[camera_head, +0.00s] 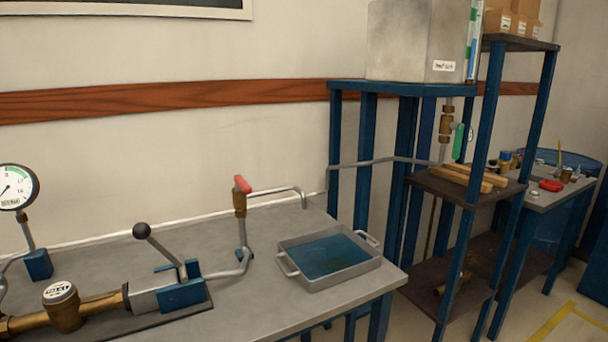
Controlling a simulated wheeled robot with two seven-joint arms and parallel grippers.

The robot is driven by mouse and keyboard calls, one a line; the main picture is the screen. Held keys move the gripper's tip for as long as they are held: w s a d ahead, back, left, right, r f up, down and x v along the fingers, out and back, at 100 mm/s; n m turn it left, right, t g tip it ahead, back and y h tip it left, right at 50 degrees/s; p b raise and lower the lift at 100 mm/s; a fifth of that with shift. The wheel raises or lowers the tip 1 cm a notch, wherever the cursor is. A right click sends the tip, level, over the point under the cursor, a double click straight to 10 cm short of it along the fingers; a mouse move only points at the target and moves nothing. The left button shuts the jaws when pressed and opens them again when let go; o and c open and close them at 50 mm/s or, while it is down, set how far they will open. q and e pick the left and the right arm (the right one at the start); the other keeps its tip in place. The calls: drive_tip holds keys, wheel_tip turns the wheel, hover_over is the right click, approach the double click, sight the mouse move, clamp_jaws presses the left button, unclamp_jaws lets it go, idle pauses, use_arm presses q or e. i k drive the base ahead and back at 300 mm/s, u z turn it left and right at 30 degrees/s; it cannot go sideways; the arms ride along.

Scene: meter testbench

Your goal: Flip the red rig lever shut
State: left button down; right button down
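The red rig lever (242,184) sits on top of a brass valve (239,203) on the bench, left of the picture's middle. The lever looks short and slanted from this angle. I cannot tell for sure whether it lies along or across the pipe. A grey pipe (236,270) comes into the valve from below, and an outlet pipe (275,191) runs right and bends down over a metal tray (330,280) with bluish water. Neither of my grippers shows in this view.
A black-knobbed clamp lever (142,231) stands near the valve, beside a brass meter (62,306) and a pressure gauge (16,187). A blue rack (400,150) with a tank (412,40) and a green-handled valve (457,141) stands right. The bench (235,318) is bare in front of the tray.

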sight(241, 184)
drive_tip(key=u, duration=0.25)
drive_tip(key=i, duration=1)
drive_tip(key=u, duration=0.65)
